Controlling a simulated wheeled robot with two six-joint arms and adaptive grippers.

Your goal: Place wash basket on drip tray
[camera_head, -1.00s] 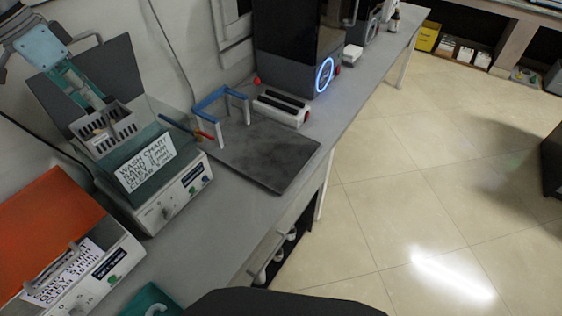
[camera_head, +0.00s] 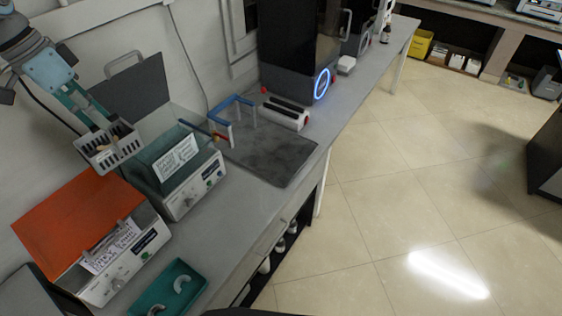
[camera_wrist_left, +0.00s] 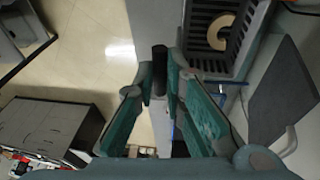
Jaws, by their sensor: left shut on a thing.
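The wash basket (camera_head: 112,150) is a grey slotted box with tan pieces inside. My left gripper (camera_head: 98,122) is shut on it and holds it in the air, left of the open teal-sided washer (camera_head: 160,158) and behind the orange-lidded unit. In the left wrist view the basket (camera_wrist_left: 198,48) is at the top with a tan ring inside, and a dark bar lies between the teal fingers (camera_wrist_left: 160,75). A dark grey flat tray (camera_head: 282,160), which looks like the drip tray, lies on the bench right of the washer. My right gripper is not in view.
A blue-and-white frame (camera_head: 233,110) stands at the dark tray's back left. The orange-lidded unit (camera_head: 75,225) is at the left. A teal tray (camera_head: 188,270) with white curved pieces is in front. A black printer (camera_head: 300,50) stands behind. Most of the dark tray is clear.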

